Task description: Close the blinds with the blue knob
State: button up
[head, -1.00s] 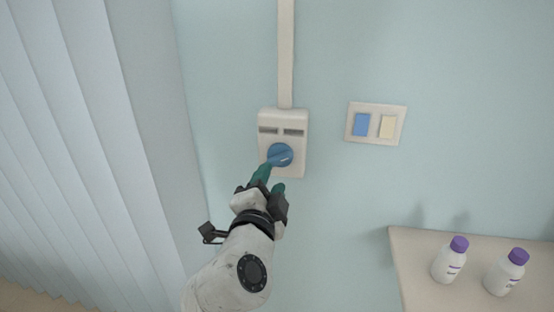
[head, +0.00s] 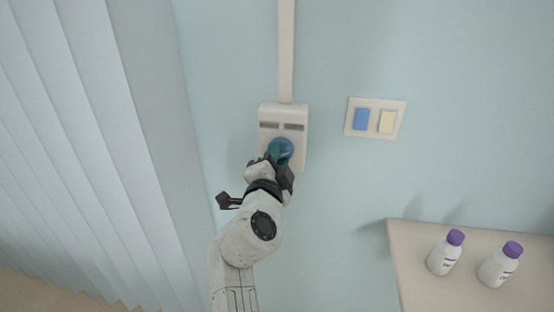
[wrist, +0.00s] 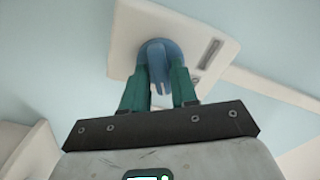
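The round blue knob (head: 286,147) sits on a white wall control box (head: 298,113), partly hidden by my gripper in the head view. The wrist view shows the knob (wrist: 172,49) with a raised grip ridge in its middle. My gripper (head: 275,156) is at the knob. In the wrist view its two green fingers (wrist: 160,75) stand on either side of the ridge, very close to it. I cannot tell whether they press on it. The blinds (head: 70,150) hang at the left as long pale vertical slats.
A switch plate (head: 375,103) with a blue and a cream rocker (head: 387,122) is right of the box. A white conduit (head: 286,50) runs up from the box. Two purple-capped bottles (head: 443,255) stand on a pale surface (head: 425,285) at the lower right.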

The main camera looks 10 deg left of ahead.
grip_shut()
jog(key=shift+f+b, duration=0.15)
jog(key=shift+b, duration=0.25)
jog(key=shift+n+b, duration=1.6)
jog(key=shift+n, duration=10.3)
